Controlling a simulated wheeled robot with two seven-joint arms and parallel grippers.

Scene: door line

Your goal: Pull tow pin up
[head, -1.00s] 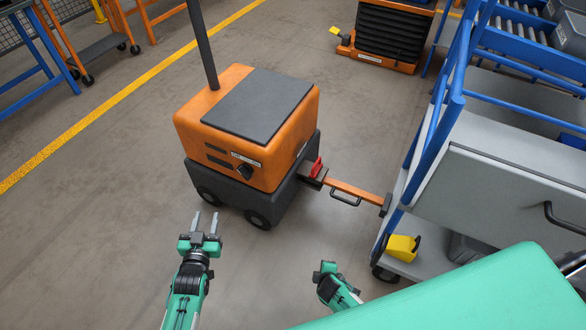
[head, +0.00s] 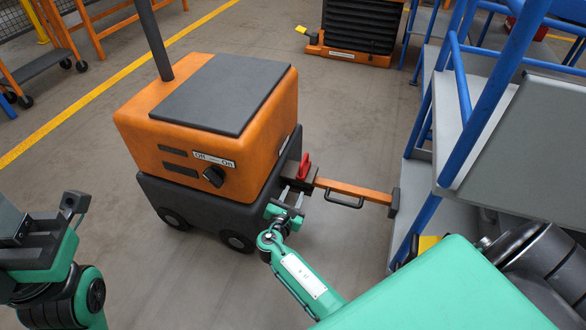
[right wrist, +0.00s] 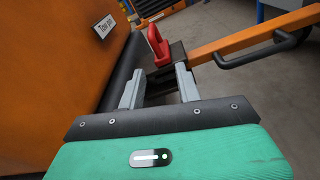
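The red tow pin (head: 304,167) stands in the dark hitch (head: 298,180) on the orange tug's side, where the orange tow bar (head: 350,190) meets it. In the right wrist view the pin's red loop handle (right wrist: 158,46) shows just beyond my fingertips. My right gripper (head: 289,196) is at the hitch, just short of the pin. In the right wrist view its two grey fingers (right wrist: 158,82) are apart with nothing between them. My left gripper (head: 70,212) is at the left edge, away from the tug; its finger gap is not clear.
The orange tug (head: 215,158) fills the middle, with an Off/On knob (head: 213,176) and a dark mast. The bar has a black handle (head: 345,203) and ends at the blue-framed cart (head: 452,170) on the right. Floor in front of the tug is clear.

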